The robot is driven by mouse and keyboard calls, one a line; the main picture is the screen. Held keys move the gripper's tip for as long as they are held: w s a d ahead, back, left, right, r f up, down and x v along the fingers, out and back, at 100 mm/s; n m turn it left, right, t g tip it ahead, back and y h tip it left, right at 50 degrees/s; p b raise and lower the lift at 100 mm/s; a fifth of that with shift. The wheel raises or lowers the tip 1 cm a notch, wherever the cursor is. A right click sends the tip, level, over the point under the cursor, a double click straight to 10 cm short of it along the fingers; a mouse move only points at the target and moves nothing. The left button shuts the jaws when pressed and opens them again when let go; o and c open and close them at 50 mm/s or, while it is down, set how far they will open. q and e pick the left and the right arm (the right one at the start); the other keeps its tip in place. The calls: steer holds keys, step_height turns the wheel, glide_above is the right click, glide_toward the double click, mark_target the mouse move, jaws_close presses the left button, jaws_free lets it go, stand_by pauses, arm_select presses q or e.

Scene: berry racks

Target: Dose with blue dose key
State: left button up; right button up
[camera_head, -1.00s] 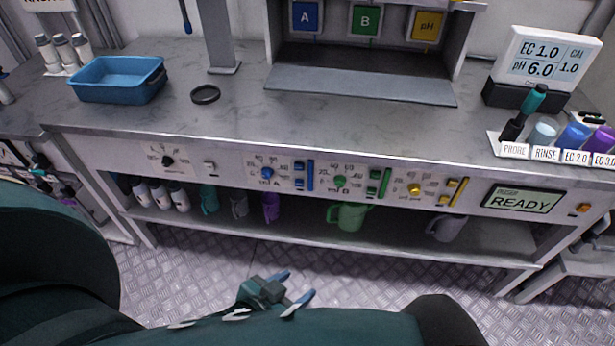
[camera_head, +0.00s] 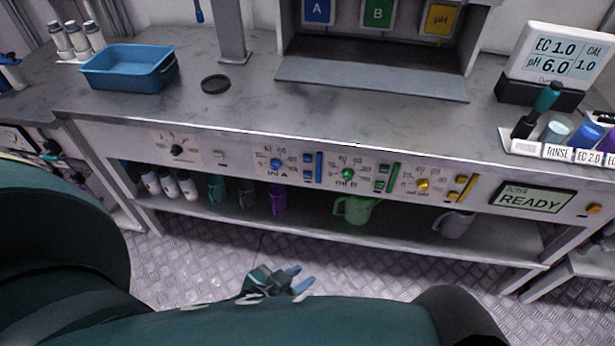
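The dosing panel on the bench front has a blue dial (camera_head: 277,164) marked A, two small blue keys (camera_head: 308,158) and a long upright blue key (camera_head: 319,167) at their right. My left gripper (camera_head: 297,279) is low in the picture, below the panel and in front of the lower shelf, over the floor. Its two blue-tipped fingers point right with a small gap between them, and nothing shows between them. It is apart from the panel. My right gripper is out of view. The display (camera_head: 530,199) at the panel's right reads READY.
Green keys (camera_head: 393,178) and yellow keys (camera_head: 467,188) sit right of the blue ones. A blue tray (camera_head: 128,82) and a black ring (camera_head: 215,84) lie on the bench. A green jug (camera_head: 354,209) and several bottles stand on the lower shelf.

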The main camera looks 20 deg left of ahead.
arm_select(q)
jaws_close()
stand_by(1.2)
